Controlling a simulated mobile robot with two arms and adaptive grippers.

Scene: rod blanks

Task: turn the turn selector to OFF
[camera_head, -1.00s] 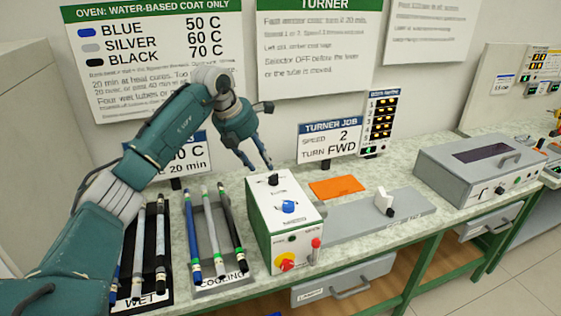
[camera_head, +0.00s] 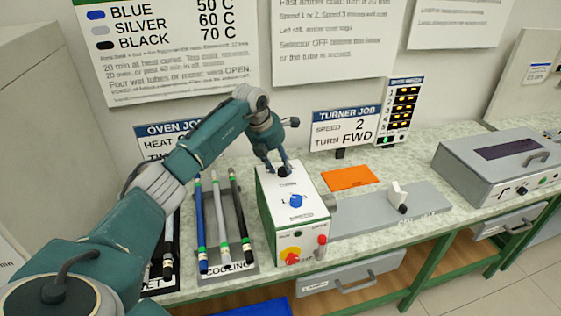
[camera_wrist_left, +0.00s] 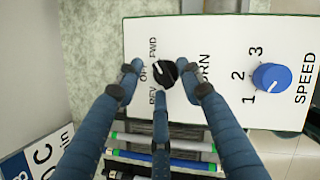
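The turn selector is a small black knob on the top panel of the white control box (camera_head: 295,238). In the left wrist view the turn selector (camera_wrist_left: 165,74) shows a light mark pointing up-left, roughly between the FWD and OFF labels; I cannot tell exactly which. REV is printed below them. My left gripper (camera_head: 279,171) is over the back of the box top. In the wrist view its three fingers (camera_wrist_left: 161,86) are spread around the knob, with visible gaps at the sides. Whether any finger touches it cannot be told. My right gripper is not in view.
A blue speed knob (camera_head: 296,201) sits in front on the same panel. A red-and-yellow button (camera_head: 290,256) and a red-topped lever are on the box front. The cooling rack (camera_head: 233,268) with rods stands left, an orange mat (camera_head: 349,178) right.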

